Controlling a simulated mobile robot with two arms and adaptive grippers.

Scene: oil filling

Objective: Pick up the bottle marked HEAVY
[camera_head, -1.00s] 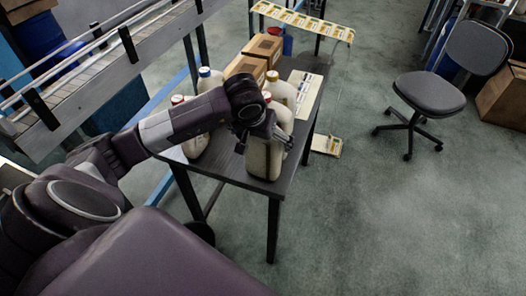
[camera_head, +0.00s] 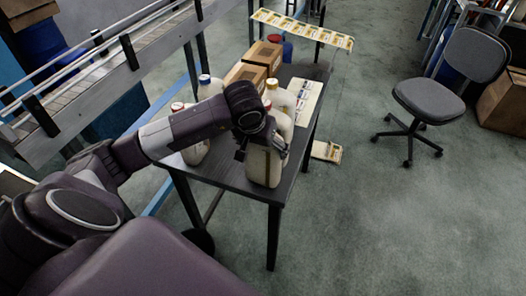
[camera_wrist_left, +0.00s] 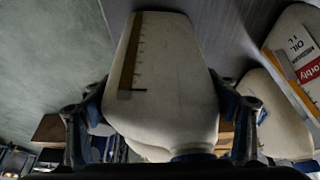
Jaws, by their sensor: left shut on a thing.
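Several cream oil bottles stand on a dark table (camera_head: 232,181). My left gripper (camera_head: 262,143) is over the front bottle (camera_head: 264,168) near the table's front corner and is shut on it. In the left wrist view this bottle (camera_wrist_left: 168,75) lies between the two fingers (camera_wrist_left: 160,118); it has a yellow scale strip and a blue cap. No HEAVY mark is readable on it. Beside it are a red-capped bottle (camera_head: 281,122), a yellow-capped bottle (camera_head: 284,99), a blue-capped bottle (camera_head: 209,89) and another red-capped bottle (camera_head: 194,152). My right gripper is not in view.
Cardboard boxes (camera_head: 246,76) and a pale sheet (camera_head: 305,98) are on the table's far part. A neighbouring bottle (camera_wrist_left: 273,112) is close to the right finger in the wrist view. A conveyor (camera_head: 95,95) runs at left. An office chair (camera_head: 432,95) stands at right on open floor.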

